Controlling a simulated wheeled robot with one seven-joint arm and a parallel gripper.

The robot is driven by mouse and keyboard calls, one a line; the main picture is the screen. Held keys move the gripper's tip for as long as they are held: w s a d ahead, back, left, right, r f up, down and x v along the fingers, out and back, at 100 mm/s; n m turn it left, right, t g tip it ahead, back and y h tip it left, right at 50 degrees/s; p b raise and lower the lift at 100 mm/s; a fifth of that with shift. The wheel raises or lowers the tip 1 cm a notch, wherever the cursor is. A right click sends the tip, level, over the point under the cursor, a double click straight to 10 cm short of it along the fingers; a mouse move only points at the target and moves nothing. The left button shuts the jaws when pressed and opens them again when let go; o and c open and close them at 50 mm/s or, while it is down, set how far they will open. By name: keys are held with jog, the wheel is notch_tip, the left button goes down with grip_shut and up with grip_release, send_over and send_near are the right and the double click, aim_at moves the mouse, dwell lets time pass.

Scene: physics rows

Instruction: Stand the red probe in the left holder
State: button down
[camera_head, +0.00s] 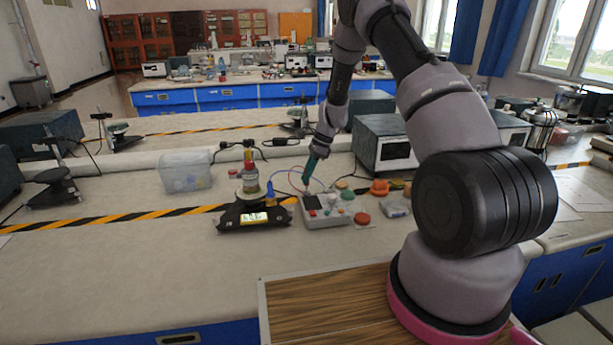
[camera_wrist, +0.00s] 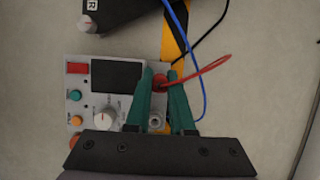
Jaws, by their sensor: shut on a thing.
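My gripper (camera_head: 307,180) reaches down to the far left corner of a grey instrument box (camera_head: 325,214). In the wrist view its green fingers (camera_wrist: 162,84) are closed around a small red piece, which I take to be the red probe (camera_wrist: 160,80); a red lead loops away from it to the right. The fingers hide much of the probe, and I cannot tell if its tip is in or above the box. On the box (camera_wrist: 96,58), a silver ring socket (camera_wrist: 155,122) shows between the fingers. I cannot tell which part is the left holder.
A black scale (camera_head: 232,219) carrying a bottle stands left of the box. A blue cable (camera_wrist: 188,42) passes near the fingers. A red button (camera_head: 361,218) and orange parts (camera_head: 379,187) lie to the right. A clear bin (camera_head: 186,172) stands back left. The front bench is clear.

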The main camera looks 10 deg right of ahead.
jog(key=shift+f, duration=1.65)
dwell(1.8)
jog(key=shift+c, duration=2.3)
grip_release()
jog(key=shift+r, duration=3.75)
